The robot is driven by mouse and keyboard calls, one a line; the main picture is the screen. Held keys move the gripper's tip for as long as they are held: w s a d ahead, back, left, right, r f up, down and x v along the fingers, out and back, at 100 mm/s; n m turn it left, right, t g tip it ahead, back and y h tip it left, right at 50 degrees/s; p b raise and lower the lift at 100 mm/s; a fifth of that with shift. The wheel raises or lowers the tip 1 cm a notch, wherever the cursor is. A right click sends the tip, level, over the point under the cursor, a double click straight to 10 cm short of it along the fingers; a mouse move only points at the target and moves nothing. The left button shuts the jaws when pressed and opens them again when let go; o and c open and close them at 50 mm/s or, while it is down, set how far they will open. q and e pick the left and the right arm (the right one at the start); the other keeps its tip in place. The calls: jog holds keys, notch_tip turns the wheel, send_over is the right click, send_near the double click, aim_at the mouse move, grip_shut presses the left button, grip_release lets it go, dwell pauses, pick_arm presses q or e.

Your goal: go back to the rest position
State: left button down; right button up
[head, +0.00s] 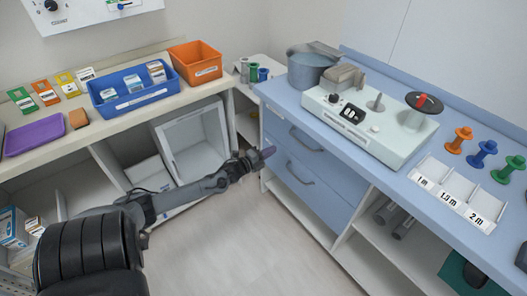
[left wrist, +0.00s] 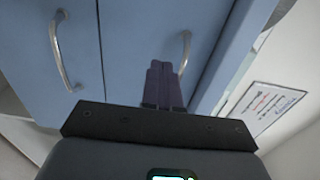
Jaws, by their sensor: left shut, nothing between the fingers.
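My left gripper (head: 267,152) is in the middle of the head view, at the end of my arm that reaches in from the lower left. It is in the air over the floor, near the left end of the blue drawer front. In the left wrist view its fingers (left wrist: 161,84) are pressed together with nothing between them. Behind them are the blue drawer fronts (left wrist: 150,25) with metal handles. I cannot tell whether the fingers touch the front. My right gripper is not in view.
The blue counter (head: 310,108) on the right carries a white device (head: 390,139), a grey pot (head: 312,66) and coloured spools. The left bench (head: 90,133) holds a blue bin (head: 134,101), an orange bin (head: 195,62) and a purple tray (head: 36,135). The floor (head: 240,235) between is clear.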

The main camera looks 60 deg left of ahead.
pick_arm(q)
jog(key=s+d+f+p, duration=0.3)
jog(key=s+d, duration=0.2)
jog(key=s, duration=0.1)
jog(key=s+d+r+n+g+h+p, duration=0.1)
jog(key=d+n+g, duration=0.15)
jog(key=d, duration=0.65)
jog(key=s+d+r+n+g+h+p, duration=0.1)
jog(key=d+n+p, duration=0.15)
jog(key=d, duration=0.75)
jog(key=d+r+n+g+h+p, duration=0.1)
jog(key=d+r+n, duration=0.15)
jog(key=d, duration=0.65)
jog(key=s+d+r+n+g+h, duration=0.1)
jog(key=s+d+r+n+g, duration=0.25)
jog(key=s+d, duration=0.2)
jog(key=s+d+r+n+g, duration=0.2)
jog(key=s+d+r+g, duration=0.25)
jog(key=s, duration=0.25)
notch_tip(320, 180, up, 37)
jog(key=s+g+p, duration=0.1)
jog(key=p, duration=3.7)
jog(key=shift+n, duration=0.3)
jog(key=shift+d+g, duration=0.1)
jog(key=shift+g, duration=0.15)
